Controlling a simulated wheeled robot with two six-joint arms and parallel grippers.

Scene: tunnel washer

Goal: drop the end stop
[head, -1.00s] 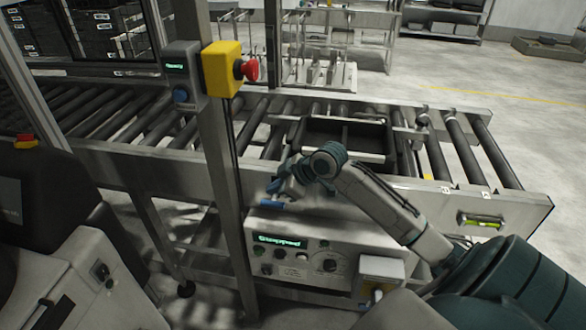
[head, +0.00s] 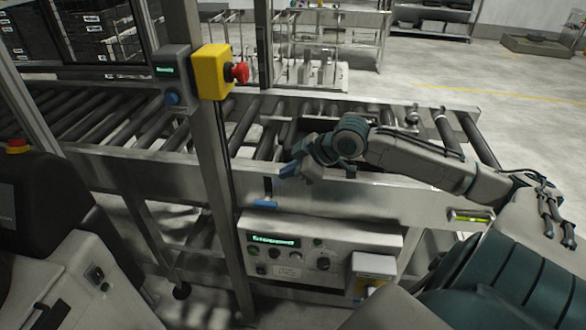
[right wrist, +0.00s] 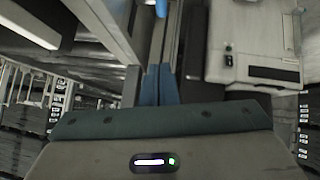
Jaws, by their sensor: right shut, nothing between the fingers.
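A blue handle (head: 265,204) on a thin upright lever sits on the conveyor's near side, above the control panel; I take it for the end stop's lever. The end stop itself cannot be told apart. The handle also shows at the top edge of the right wrist view (right wrist: 162,8). My right gripper (head: 286,171) is shut and empty, above and slightly right of the handle, apart from it. Its blue fingertips (right wrist: 160,84) lie together in the right wrist view, with the handle beyond them. My left gripper is not in view.
A dark tray (head: 293,132) lies on the rollers, partly hidden by my right arm. The control panel (head: 318,250) below reads "Stopped". A post with a yellow box and red emergency button (head: 238,72) stands left of my gripper. The floor beyond the conveyor is partly open.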

